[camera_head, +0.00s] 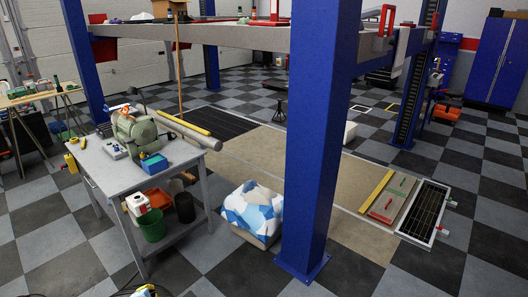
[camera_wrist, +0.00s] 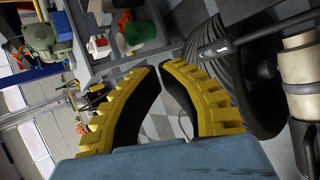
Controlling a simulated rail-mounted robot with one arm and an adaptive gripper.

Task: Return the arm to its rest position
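My gripper (camera_wrist: 161,68) fills the lower middle of the wrist view. Its two toothed yellow fingers with black inner faces lean towards each other. A narrow gap shows between their tips, and I see nothing held in it. The chequered floor shows through the gap. The wrist view is strongly tilted.
A grey workbench (camera_head: 127,176) with a green grinder (camera_head: 134,130) stands left; the grinder also shows in the wrist view (camera_wrist: 42,37). A blue post (camera_head: 318,130) rises mid-view. A black ribbed round object (camera_wrist: 258,85) lies close right of my fingers, beside a pale cylinder (camera_wrist: 300,58).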

